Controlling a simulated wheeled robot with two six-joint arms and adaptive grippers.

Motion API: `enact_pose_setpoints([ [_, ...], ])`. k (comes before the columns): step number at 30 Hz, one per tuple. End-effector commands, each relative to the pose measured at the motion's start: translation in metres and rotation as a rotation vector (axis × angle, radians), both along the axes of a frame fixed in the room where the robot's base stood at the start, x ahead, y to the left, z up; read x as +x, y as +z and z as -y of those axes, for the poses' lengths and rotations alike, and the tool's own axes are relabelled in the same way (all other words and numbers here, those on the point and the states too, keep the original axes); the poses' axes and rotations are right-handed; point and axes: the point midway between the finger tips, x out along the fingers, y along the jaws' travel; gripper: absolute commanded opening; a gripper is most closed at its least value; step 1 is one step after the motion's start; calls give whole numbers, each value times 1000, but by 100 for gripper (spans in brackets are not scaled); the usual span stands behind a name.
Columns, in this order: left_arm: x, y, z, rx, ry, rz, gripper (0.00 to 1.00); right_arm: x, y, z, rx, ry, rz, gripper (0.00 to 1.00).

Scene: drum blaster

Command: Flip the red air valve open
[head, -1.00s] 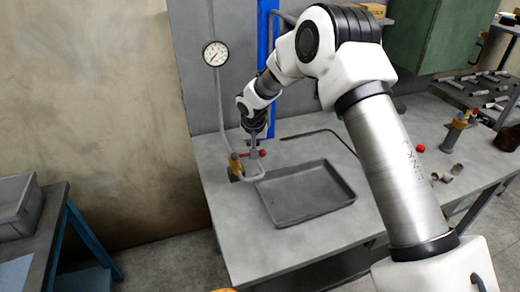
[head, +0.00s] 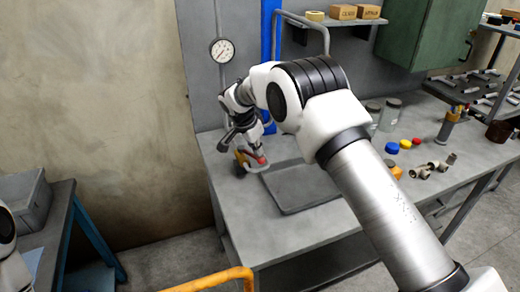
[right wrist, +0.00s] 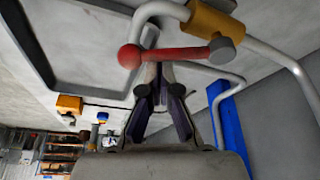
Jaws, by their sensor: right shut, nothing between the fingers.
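The red air valve handle (right wrist: 178,54) shows in the right wrist view as a red lever with a ball end at left and a grey pivot at right. The pivot sits by a brass-yellow valve body (right wrist: 214,20) on a grey pipe. In the head view the red handle (head: 257,161) is small and partly hidden by my right gripper (head: 256,148). In the wrist view my right gripper (right wrist: 158,72) is shut and empty, its tips right at the lever near the ball end. I cannot tell whether they touch it. My left gripper is not in view.
A grey tray (head: 290,204) lies on the workbench (head: 245,228) beside the valve, partly behind my right arm. A pressure gauge (head: 222,50) and blue post (head: 269,50) stand behind. Caps, fittings and jars are at right. A yellow rail (head: 215,281) is in front.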

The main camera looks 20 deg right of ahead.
Motion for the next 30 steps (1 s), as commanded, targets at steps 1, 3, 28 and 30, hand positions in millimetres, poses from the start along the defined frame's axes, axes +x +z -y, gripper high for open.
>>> enact_pose_setpoints([
  [1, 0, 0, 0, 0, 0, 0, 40, -1, -1, -3, 0, -40, 0, 0],
  [3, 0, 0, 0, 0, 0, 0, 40, -3, -1, -6, -1, -103, -1, 0],
  [28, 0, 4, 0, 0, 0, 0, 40, -11, 0, -27, 1, -338, -1, 0],
  [30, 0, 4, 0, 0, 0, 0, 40, -11, 0, -27, 1, -338, -1, 0],
])
